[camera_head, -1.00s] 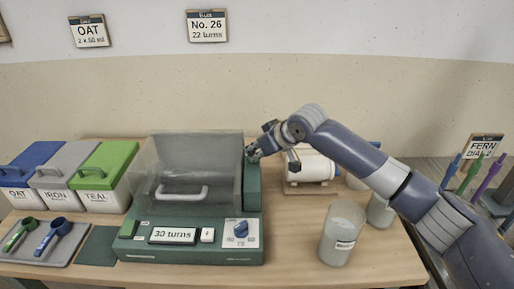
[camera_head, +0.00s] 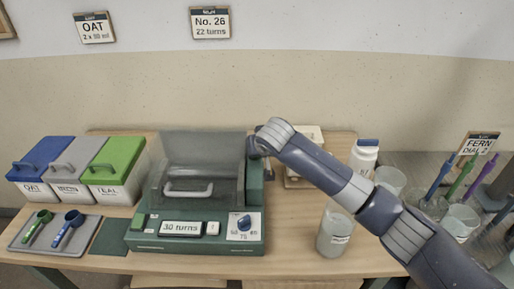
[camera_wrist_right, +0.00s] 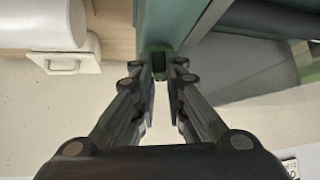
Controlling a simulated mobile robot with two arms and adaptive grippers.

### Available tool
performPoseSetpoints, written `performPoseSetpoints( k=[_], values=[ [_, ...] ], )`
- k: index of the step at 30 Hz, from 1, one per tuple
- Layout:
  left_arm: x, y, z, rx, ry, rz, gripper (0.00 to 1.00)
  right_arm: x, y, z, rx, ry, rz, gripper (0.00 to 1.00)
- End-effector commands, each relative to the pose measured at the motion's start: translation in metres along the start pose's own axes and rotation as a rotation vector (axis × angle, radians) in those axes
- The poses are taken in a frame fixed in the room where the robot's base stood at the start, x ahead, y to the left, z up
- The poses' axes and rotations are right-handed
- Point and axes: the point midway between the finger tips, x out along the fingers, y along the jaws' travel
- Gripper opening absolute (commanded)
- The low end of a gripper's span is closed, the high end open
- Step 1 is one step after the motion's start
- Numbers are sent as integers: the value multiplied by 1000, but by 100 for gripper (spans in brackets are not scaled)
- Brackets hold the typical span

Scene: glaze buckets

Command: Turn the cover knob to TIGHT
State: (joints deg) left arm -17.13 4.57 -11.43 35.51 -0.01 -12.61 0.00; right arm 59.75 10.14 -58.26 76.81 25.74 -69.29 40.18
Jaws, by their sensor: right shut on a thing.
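The green machine (camera_head: 200,245) stands on the table with a clear cover (camera_head: 203,150) that has a grey handle (camera_head: 188,189). A green knob (camera_wrist_right: 159,62) is at the machine's side in the right wrist view. My right gripper (camera_wrist_right: 160,80) is shut on this knob, one finger on each side. In the head view my right gripper is mostly hidden by its own wrist, at the upper right of the machine. The knob's marking cannot be read. My left gripper is not in view.
A blue dial (camera_head: 244,222) and a "30 turns" display (camera_head: 181,228) are on the machine's front. Lidded bins (camera_head: 115,167) and a scoop tray (camera_head: 50,233) stand left. A jar (camera_head: 335,232) and a white bottle (camera_head: 364,156) stand right, near my arm.

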Motion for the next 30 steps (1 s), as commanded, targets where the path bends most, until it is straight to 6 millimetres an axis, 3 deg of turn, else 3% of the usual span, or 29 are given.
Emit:
performPoseSetpoints(
  k=[8, 9, 11, 23, 30],
  values=[
    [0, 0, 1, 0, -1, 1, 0, 2, 0, 3, 0, -4, -1, 0],
    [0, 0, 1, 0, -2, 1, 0, 2, 0, 3, 0, -5, -1, 21],
    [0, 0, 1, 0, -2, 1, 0, 2, 0, 3, 0, -5, -1, 32],
    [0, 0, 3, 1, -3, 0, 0, -1, -2, 1, -2, 0, -6, 32],
    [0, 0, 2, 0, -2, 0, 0, -19, -2, 0, -2, 1, -8, 32]
  ],
)
